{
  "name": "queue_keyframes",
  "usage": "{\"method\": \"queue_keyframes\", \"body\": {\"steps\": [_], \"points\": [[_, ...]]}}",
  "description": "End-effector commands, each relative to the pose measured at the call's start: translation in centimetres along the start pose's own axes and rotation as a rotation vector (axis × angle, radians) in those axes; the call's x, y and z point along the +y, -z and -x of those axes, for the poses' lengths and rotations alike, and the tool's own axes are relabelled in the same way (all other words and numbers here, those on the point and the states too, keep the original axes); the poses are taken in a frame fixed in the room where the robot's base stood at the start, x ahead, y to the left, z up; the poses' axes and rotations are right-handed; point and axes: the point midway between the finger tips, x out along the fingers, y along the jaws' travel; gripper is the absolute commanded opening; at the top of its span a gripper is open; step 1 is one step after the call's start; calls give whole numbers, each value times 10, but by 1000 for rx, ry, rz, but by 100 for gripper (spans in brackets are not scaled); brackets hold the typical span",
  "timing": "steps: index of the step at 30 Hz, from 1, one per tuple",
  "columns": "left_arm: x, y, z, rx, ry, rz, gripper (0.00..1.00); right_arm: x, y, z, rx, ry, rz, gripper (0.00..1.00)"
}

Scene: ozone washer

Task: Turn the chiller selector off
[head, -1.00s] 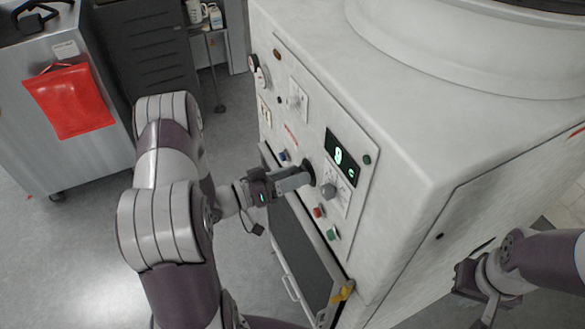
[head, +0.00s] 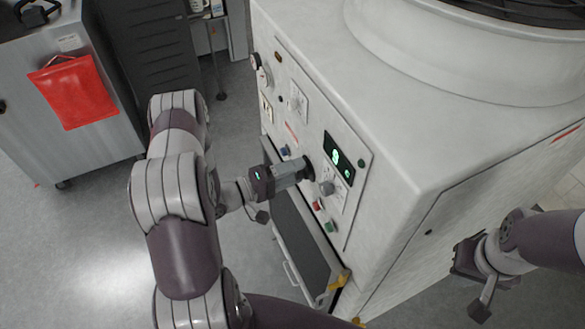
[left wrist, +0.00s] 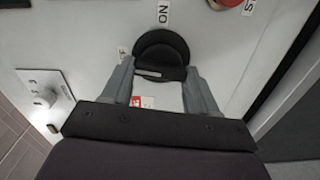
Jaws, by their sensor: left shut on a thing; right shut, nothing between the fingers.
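The chiller selector is a round black knob (head: 306,166) on the white machine's front panel, and it also shows in the left wrist view (left wrist: 160,50). My left gripper (head: 299,171) reaches it from the left. In the left wrist view my left gripper's two fingers (left wrist: 160,82) stand on either side of the knob's grip and are shut on it. An "ON" label (left wrist: 164,13) shows above the knob, and a partly hidden label (left wrist: 121,53) is to its left. My right gripper (head: 478,300) is shut and empty, beside the machine at the lower right.
A green-lit display (head: 339,158), a grey knob (head: 327,188), a red button (head: 317,205) and a green button (head: 331,226) sit near the selector. A white switch plate (head: 297,102) is farther along the panel. A metal cabinet with a red pouch (head: 75,92) stands left, with open floor between.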

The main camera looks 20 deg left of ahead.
Motion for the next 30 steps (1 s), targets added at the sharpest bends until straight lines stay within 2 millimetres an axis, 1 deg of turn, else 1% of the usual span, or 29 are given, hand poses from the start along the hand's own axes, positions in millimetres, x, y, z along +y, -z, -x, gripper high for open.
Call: {"method": "queue_keyframes", "body": {"steps": [3,10,26,27,29,30], "points": [[0,0,0,1,0,59,28,0,0,4,0,0,0,0],[0,0,0,1,0,131,28,0,1,6,0,0,0,0],[-1,0,0,1,0,156,28,0,1,7,0,0,0,0],[-1,0,0,1,1,156,62,0,1,7,0,0,0,0],[-1,0,0,1,1,155,81,0,1,7,0,0,0,0],[-1,0,0,1,0,155,84,0,1,7,0,0,0,0]]}}
